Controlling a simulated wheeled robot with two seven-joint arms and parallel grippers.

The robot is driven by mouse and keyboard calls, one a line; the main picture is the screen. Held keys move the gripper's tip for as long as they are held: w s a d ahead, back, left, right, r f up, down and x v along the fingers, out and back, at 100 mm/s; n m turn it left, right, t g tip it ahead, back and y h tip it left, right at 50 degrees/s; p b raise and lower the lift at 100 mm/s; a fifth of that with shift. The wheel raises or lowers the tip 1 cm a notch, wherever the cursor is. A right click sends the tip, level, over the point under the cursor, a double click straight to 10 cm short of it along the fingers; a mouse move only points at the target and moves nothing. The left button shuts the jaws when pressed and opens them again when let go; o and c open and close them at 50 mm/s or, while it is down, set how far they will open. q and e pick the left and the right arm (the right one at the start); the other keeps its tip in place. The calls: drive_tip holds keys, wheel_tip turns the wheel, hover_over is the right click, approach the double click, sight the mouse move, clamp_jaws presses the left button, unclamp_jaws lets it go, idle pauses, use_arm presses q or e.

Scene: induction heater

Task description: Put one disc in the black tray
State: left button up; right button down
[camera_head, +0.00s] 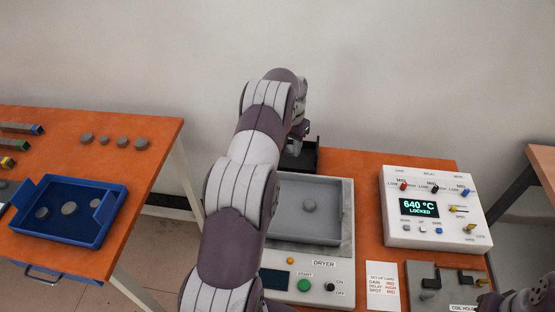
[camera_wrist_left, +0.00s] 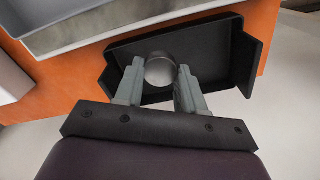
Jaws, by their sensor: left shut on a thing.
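The black tray (camera_head: 312,153) stands at the back of the middle table, behind the dryer, partly hidden by my left arm. In the left wrist view the black tray (camera_wrist_left: 228,62) lies right under my left gripper (camera_wrist_left: 160,84). Its two grey fingers are shut on a grey disc (camera_wrist_left: 160,70), which shows between the fingertips over the tray floor. I cannot tell whether the disc touches the floor. In the head view my left gripper (camera_head: 298,134) is at the tray, its fingertips mostly hidden. A dark part of my right arm shows at the lower right corner; its jaws cannot be made out.
A control box (camera_head: 437,238) and coil holder (camera_head: 447,277) stand to the right. On the left table are a blue tray (camera_head: 82,234) with discs and several loose discs (camera_head: 104,140).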

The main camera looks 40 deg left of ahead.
use_arm(q)
drive_tip(key=a+f, duration=0.1)
drive_tip(key=a, duration=0.1)
drive_tip(key=s+a+f, duration=0.1)
drive_tip(key=a, duration=0.1)
drive_tip(key=a+f+p, duration=0.1)
drive_tip(key=shift+s+a+f, duration=0.25)
drive_tip(key=shift+a, duration=0.15)
drive_tip(key=shift+a+f, duration=0.15)
drive_tip(key=shift+f, duration=0.1)
wheel_tip(320, 180, down, 3)
drive_tip(key=shift+s+r+p, duration=0.1)
drive_tip(key=shift+p, duration=0.3)
drive_tip(key=shift+f, duration=0.45)
drive_tip(key=shift+f+b, duration=0.2)
drive_tip(key=shift+b, duration=0.1)
drive_tip(key=o, duration=1.1)
drive_tip(key=shift+o, duration=0.2)
